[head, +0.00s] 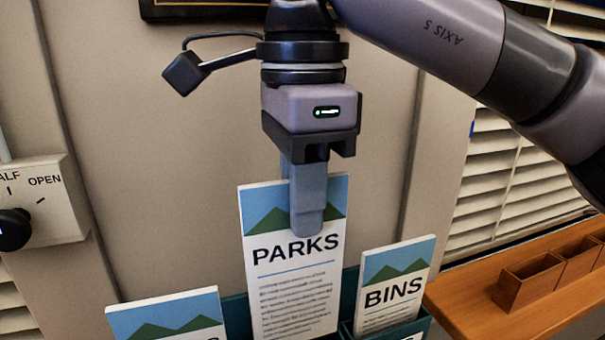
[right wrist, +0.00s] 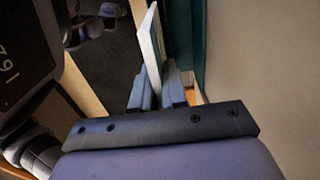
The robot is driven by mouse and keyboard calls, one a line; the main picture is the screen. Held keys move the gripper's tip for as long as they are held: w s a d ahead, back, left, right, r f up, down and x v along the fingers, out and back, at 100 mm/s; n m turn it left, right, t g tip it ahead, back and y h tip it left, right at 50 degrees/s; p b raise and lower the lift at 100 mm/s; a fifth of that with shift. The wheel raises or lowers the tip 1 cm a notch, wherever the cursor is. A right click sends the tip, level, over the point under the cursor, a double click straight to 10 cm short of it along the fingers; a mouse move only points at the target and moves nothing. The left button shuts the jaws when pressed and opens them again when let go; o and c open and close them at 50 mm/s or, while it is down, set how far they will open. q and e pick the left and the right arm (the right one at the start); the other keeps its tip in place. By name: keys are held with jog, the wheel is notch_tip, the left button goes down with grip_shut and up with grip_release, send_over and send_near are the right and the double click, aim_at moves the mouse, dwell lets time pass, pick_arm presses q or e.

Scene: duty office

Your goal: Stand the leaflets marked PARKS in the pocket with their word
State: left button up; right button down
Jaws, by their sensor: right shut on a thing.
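The PARKS leaflets (head: 292,275) stand upright, white with a blue and green picture at the top. My right gripper (head: 307,215) is shut on their top edge from above, one finger over the picture. In the right wrist view the leaflets (right wrist: 152,50) show edge-on between the fingers (right wrist: 165,92). The dark green rack (head: 238,315) is behind and beside them. The lower end of the leaflets is cut off by the frame, so I cannot tell whether it is inside a pocket. My left gripper is not in view.
BINS leaflets (head: 393,290) stand in the pocket to the right. Other leaflets (head: 170,316) stand at lower left, their word mostly cut off. A wooden shelf with small boxes (head: 530,280) is at right. A wall switch plate (head: 52,195) is at left.

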jog(key=shift+f+b, duration=2.1)
jog(key=shift+f, duration=2.1)
jog(key=c, duration=1.1)
grip_release()
